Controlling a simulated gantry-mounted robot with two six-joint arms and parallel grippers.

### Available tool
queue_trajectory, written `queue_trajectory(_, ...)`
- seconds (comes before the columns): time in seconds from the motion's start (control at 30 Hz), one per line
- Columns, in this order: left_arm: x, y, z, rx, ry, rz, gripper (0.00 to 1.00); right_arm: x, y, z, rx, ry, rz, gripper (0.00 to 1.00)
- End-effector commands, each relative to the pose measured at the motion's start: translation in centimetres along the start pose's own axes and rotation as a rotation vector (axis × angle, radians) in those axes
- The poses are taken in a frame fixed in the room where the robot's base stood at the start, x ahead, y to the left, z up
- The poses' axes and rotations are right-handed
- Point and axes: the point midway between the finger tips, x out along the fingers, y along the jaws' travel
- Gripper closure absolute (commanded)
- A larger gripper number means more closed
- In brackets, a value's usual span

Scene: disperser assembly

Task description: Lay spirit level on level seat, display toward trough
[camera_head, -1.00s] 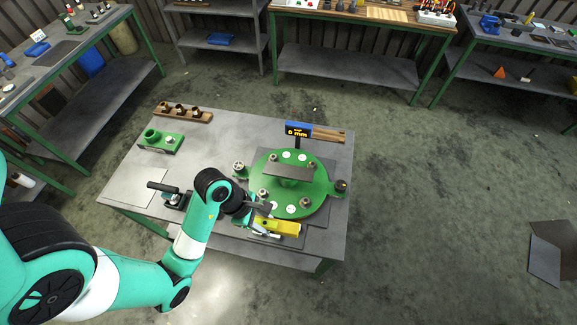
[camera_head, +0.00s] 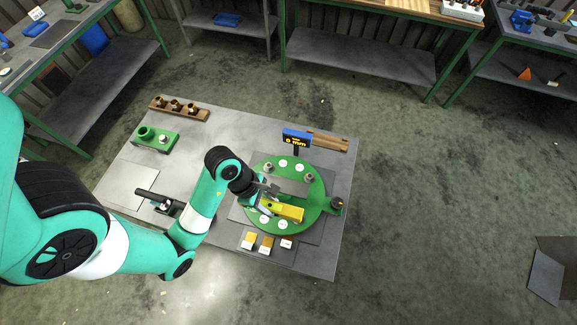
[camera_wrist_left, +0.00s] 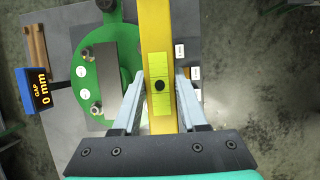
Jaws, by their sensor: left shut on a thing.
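My left gripper (camera_head: 268,201) is shut on the yellow spirit level (camera_head: 286,212). The level is held over the front part of the round green plate (camera_head: 320,190); its height above it is unclear. In the left wrist view the level (camera_wrist_left: 158,45) runs lengthwise between the fingers (camera_wrist_left: 160,97), with a yellow-green window and a black dot facing the camera. A flat grey bar (camera_head: 293,187) lies across the middle of the green plate, beside the level and roughly parallel to it. It also shows in the left wrist view (camera_wrist_left: 103,75). I cannot tell the trough.
A blue gap display (camera_head: 297,137) reading 0 mm stands behind the green plate. Bolts and white discs surround the bar. Small coloured samples (camera_head: 266,245) lie at the table's front. A black-handled tool (camera_head: 160,201), green block (camera_head: 155,138) and wooden rack (camera_head: 180,108) are left.

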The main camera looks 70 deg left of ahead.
Motion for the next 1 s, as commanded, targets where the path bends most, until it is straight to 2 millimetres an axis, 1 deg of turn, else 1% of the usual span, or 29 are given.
queue_trajectory(0.13,0.1,0.1,0.0,0.0,0.0,0.0,1.0,-0.1,0.0,0.0,-0.001,0.001,0.001,0.5)
queue_trajectory(0.23,0.7,1.3,-0.3,-0.002,-0.001,0.002,1.0,-0.5,0.0,0.4,-0.001,0.001,0.001,0.5)
queue_trajectory(0.27,1.0,1.9,-0.5,-0.003,-0.001,0.002,1.0,-0.7,0.0,0.6,-0.001,0.001,0.001,0.5)
queue_trajectory(0.37,2.2,4.5,-1.2,-0.004,-0.001,0.003,1.0,-1.7,0.0,1.5,-0.001,0.001,0.001,0.5)
queue_trajectory(0.53,4.4,9.4,-2.4,-0.002,-0.001,0.004,1.0,-3.8,0.0,3.5,-0.001,0.0,0.001,0.5)
queue_trajectory(0.7,7.2,12.2,-3.7,-0.002,0.0,-0.002,1.0,-4.3,0.0,3.9,-0.001,0.0,0.001,0.5)
queue_trajectory(0.8,8.2,13.1,-4.1,0.0,0.0,-0.002,1.0,-4.5,0.0,4.1,-0.001,0.001,0.001,0.5)
queue_trajectory(1.0,8.6,13.7,-4.3,0.0,-0.001,0.0,1.0,-4.5,0.0,4.1,-0.001,0.001,0.001,0.5)
